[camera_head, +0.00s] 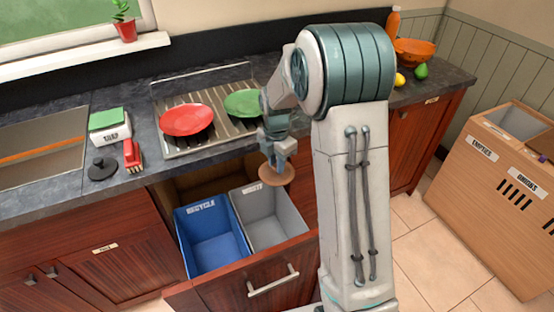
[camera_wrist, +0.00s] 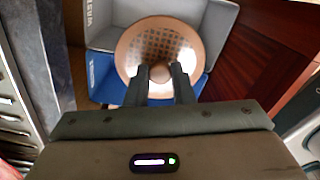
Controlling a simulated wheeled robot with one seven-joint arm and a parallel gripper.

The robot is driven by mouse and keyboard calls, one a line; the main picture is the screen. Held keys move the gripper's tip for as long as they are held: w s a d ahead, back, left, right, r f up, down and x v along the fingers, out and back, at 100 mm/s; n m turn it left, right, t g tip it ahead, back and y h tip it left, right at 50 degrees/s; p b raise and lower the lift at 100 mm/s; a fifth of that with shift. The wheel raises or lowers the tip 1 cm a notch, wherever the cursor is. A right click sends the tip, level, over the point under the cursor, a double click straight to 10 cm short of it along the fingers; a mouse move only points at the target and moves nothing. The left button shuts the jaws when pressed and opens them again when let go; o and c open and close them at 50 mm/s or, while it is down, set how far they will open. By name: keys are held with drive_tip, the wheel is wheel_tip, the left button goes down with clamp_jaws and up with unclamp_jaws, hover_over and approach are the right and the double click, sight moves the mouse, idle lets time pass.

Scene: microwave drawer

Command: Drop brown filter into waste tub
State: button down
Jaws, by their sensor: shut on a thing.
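The brown filter (camera_head: 278,176) is a round, shallow disc held in my gripper (camera_head: 279,163). In the wrist view the filter (camera_wrist: 160,48) shows a patterned grid at its middle, and my gripper (camera_wrist: 160,80) is shut on its near part. The waste tub (camera_head: 270,222) is the grey tub in the open drawer, with lettering on its rim that reads as waste. The filter hangs above the back right part of this tub. In the wrist view the grey tub (camera_wrist: 100,22) shows partly behind the filter.
The blue recycle tub (camera_head: 212,245) stands left of the grey tub in the drawer (camera_head: 255,285). On the counter are a red plate (camera_head: 187,120), a green plate (camera_head: 243,104), a white scale (camera_head: 109,126) and a red brush (camera_head: 132,155). A wooden bin cabinet (camera_head: 500,195) stands at right.

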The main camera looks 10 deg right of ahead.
drive_tip(key=c, duration=1.2)
unclamp_jaws()
drive_tip(key=shift+o, duration=0.2)
wheel_tip(320, 180, up, 14)
drive_tip(key=shift+b, duration=0.3)
drive_tip(key=s+f+m+t, duration=0.1)
drive_tip(key=s+m+t, duration=0.2)
drive_tip(key=s+m, duration=2)
drive_tip(key=shift+s+f+m, duration=0.15)
drive_tip(key=shift+s+m, duration=0.25)
drive_tip(key=shift+s, duration=0.55)
